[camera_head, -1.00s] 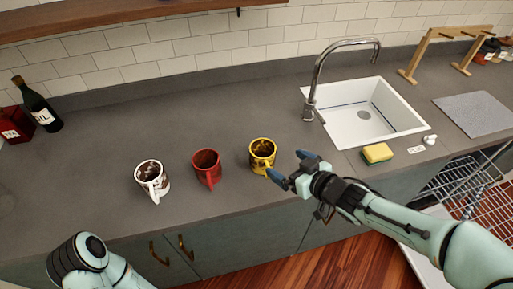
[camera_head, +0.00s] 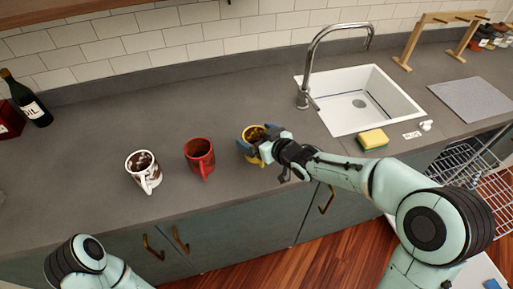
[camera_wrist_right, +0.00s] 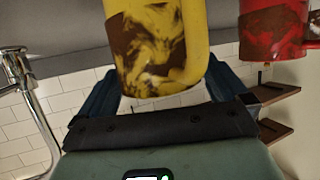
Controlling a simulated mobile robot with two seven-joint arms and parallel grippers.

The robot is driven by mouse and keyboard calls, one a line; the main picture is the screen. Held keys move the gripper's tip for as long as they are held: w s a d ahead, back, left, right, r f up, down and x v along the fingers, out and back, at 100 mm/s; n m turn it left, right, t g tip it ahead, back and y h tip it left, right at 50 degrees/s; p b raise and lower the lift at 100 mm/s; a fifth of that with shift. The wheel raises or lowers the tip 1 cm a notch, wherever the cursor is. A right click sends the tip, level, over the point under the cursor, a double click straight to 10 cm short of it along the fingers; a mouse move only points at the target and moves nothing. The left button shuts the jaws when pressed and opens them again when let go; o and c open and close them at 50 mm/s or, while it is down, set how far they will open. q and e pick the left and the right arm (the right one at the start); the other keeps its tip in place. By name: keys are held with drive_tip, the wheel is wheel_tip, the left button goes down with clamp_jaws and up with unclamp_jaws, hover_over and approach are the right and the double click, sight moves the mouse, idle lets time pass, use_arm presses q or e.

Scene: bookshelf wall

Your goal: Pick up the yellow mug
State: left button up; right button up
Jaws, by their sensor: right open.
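The yellow mug (camera_head: 255,131) stands on the grey counter, right of the red mug. It has brown patches, and my gripper partly hides it. My right gripper (camera_head: 254,146) is open with its blue fingers on either side of the yellow mug. In the right wrist view, the yellow mug (camera_wrist_right: 158,48) fills the space between the two spread fingers (camera_wrist_right: 165,85), with visible room beside the left finger. I cannot tell whether the right finger touches it. My left gripper is out of view; only part of that arm shows at the lower left.
The red mug (camera_head: 200,156) stands close to the left, with a brown-and-white mug (camera_head: 144,172) beyond it. The sink (camera_head: 345,112), faucet (camera_head: 312,70) and yellow-green sponge (camera_head: 372,140) are to the right. The counter behind the mugs is clear.

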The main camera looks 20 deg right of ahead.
drive_tip(key=c, duration=1.6)
drive_tip(key=shift+a+r, duration=0.1)
drive_tip(key=shift+r, duration=0.05)
